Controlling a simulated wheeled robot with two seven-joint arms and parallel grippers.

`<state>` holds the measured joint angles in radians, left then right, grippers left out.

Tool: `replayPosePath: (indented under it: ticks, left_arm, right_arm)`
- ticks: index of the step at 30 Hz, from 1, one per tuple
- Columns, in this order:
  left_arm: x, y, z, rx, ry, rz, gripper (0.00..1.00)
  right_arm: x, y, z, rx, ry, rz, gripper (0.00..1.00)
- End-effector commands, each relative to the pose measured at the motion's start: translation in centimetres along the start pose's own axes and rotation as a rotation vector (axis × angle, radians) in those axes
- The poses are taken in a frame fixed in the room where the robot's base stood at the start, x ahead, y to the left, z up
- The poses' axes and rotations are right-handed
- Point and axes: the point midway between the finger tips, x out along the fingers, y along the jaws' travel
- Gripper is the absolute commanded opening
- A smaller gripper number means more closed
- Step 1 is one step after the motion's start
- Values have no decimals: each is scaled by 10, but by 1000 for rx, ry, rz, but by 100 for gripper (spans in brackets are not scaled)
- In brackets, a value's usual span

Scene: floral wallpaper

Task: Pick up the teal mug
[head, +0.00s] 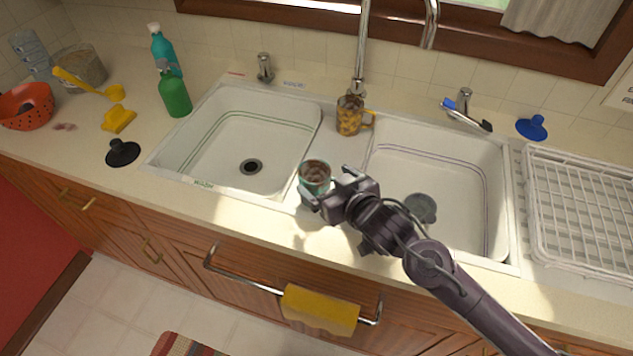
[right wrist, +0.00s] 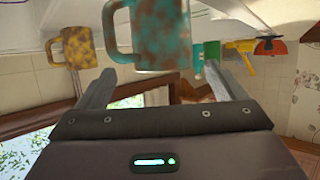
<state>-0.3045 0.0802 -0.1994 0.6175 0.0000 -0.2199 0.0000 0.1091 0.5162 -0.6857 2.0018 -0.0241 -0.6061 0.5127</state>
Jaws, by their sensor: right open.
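The teal mug (head: 314,174), blotched with rusty brown, stands upright on the front of the divider between the two sink basins. Its handle is on the right side in the head view. My right gripper (head: 331,186) is open, close to the mug on its front right side. In the right wrist view, which looks upside down, the teal mug (right wrist: 152,35) shows just ahead of and between the open fingertips (right wrist: 160,70). Nothing is gripped. I cannot tell whether a finger touches the mug. My left gripper is not in view.
A yellow-brown mug (head: 349,116) stands behind on the divider by the faucet (head: 361,50). The left basin (head: 235,140) holds only its drain. A white dish rack (head: 580,205) is at right. Green (head: 174,93) and teal bottles (head: 163,50) stand at left.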

Motion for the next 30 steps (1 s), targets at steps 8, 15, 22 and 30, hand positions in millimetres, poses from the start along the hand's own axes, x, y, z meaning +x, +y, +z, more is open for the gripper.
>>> replayPosePath:
  ticks: [8, 15, 22, 30]
  left_arm:
    - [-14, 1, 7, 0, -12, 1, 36]
    - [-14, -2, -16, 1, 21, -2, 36]
    - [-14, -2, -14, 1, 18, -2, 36]
    - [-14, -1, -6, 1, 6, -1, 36]
  right_arm:
    - [38, -6, -5, -1, 1, 2, 90]
    - [47, -6, -3, -1, 0, 1, 90]
    - [47, -6, -3, -1, 0, 1, 76]
    - [46, -6, -3, -1, 0, 1, 41]
